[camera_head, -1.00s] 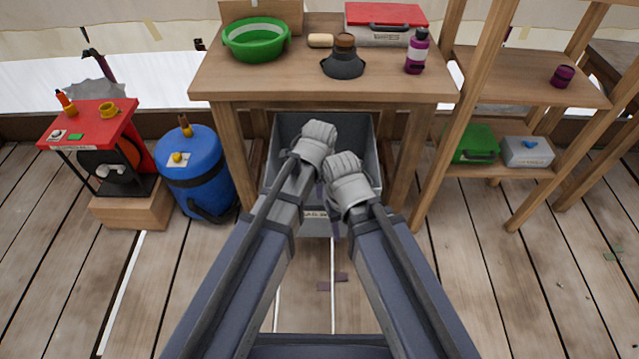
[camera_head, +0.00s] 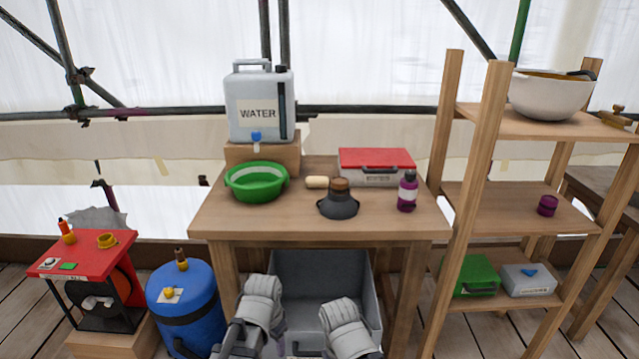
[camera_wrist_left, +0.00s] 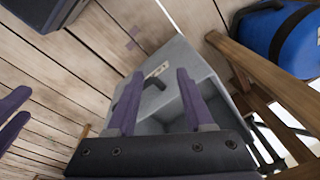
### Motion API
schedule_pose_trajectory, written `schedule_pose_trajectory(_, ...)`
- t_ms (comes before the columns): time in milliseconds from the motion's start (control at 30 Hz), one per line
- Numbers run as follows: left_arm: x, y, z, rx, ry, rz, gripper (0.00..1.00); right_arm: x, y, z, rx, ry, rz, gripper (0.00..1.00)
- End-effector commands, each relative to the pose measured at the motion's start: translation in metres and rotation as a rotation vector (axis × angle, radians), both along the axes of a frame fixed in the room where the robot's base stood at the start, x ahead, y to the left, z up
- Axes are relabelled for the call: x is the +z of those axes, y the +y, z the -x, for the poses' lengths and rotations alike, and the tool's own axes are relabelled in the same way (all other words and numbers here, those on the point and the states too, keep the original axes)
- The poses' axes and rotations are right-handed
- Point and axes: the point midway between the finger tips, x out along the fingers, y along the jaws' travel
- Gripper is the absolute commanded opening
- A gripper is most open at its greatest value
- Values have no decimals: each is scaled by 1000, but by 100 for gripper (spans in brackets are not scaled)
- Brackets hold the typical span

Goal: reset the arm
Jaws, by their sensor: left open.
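My left arm's grey wrist (camera_head: 262,300) shows low in the head view, in front of the grey bin under the table. Its fingers are hidden there. In the left wrist view my left gripper (camera_wrist_left: 160,76) is open and empty, with two purple-grey fingers apart over the grey bin (camera_wrist_left: 205,68). My right arm's wrist (camera_head: 350,328) is at the bottom of the head view, right of the left one; its fingers are hidden there. Purple fingers, likely of my right gripper (camera_wrist_left: 14,112), show at the left edge of the left wrist view.
The wooden table (camera_head: 290,222) holds a green basin (camera_head: 257,190), a dark pot-like item (camera_head: 338,207), a purple bottle (camera_head: 407,194) and a red-lidded case (camera_head: 376,160). A blue barrel (camera_head: 186,315) stands left, a shelf unit (camera_head: 490,205) right. The grey bin (camera_head: 320,268) is close below.

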Motion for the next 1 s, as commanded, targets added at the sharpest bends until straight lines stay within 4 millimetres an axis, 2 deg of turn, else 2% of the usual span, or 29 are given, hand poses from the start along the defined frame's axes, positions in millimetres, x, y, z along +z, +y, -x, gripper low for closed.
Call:
schedule_pose_trajectory(100, 0, 24, 17, 235, 17, 29, 52, 0, 0, 0, 0, 0, 0, 50)
schedule_pose_trajectory(333, 0, 57, 42, 623, 44, 68, 52, 1, 0, 0, 0, 0, 0, 50)
schedule_pose_trajectory(400, 24, 45, 41, 579, 50, 57, 52, 25, 0, 0, 0, 0, 0, 50)
schedule_pose_trajectory(667, 76, 15, 53, 497, 72, 22, 52, 77, 0, 0, 0, 0, 0, 50)
schedule_pose_trajectory(900, 150, -22, 73, 388, 100, -28, 52, 151, 0, 0, -1, 0, 0, 50)
schedule_pose_trajectory(1000, 175, -35, 81, 346, 110, -48, 52, 176, 0, 0, -1, 0, 0, 50)
